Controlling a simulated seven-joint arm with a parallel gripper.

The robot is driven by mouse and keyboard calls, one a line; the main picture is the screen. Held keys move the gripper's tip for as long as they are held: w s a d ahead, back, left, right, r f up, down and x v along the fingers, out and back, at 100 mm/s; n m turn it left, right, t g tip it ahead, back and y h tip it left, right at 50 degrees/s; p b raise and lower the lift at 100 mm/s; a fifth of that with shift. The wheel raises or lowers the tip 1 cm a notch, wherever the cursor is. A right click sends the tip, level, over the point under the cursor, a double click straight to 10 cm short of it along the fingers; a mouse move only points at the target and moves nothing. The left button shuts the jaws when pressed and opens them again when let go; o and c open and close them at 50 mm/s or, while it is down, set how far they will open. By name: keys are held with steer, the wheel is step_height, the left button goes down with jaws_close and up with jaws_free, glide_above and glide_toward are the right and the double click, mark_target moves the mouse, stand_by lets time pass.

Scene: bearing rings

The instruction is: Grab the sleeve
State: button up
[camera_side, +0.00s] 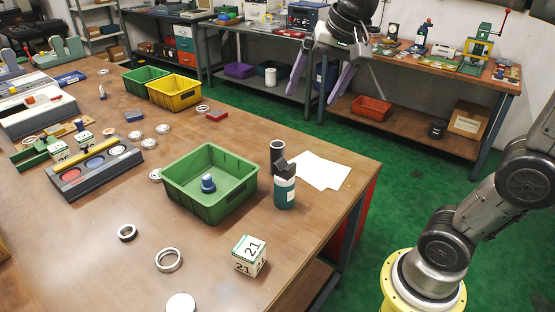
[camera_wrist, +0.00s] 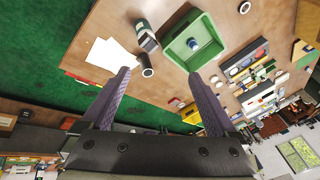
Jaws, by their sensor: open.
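The sleeve looks to be the short dark hollow tube (camera_side: 277,152) standing upright on the wooden table behind the teal bottle; its lower part is partly hidden by the bottle's cap. In the wrist view the tube (camera_wrist: 147,66) shows its pale round rim, in the gap between my fingertips but farther off. My gripper (camera_side: 313,98) is open and empty, with two purple fingers apart, high up and beyond the table's far right edge in the side view. In the wrist view both fingers of my gripper (camera_wrist: 159,74) show clearly with nothing between them.
The teal bottle (camera_side: 284,192) stands close to the tube. A green bin (camera_side: 212,208) holding a blue-topped part is to the left, and white paper (camera_side: 320,171) lies to the right. Loose rings (camera_side: 169,260) and a numbered cube (camera_side: 250,256) lie nearer the front.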

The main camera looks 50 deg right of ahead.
steer(key=w+d+f+m+g, duration=0.15)
steer(key=w+d+m, duration=0.3)
steer(key=w, duration=0.65)
steer(key=m+g, duration=0.2)
steer(key=g, duration=0.1)
glide_above(277, 154)
steer(key=w, duration=0.1)
step_height(277, 154, down, 16)
steer(key=f, duration=0.3)
steer(key=d+f, duration=0.1)
steer(key=f, duration=0.4)
steer(key=shift+s+d+f, duration=0.1)
steer(key=shift+d+f, duration=0.15)
steer(key=shift+f, duration=0.15)
steer(key=shift+w+d+f, duration=0.15)
steer(key=shift+f, duration=1.45)
steer(key=shift+w+d+f, duration=0.1)
steer(key=shift+f, duration=1.5)
jaws_close()
steer(key=shift+r, duration=0.15)
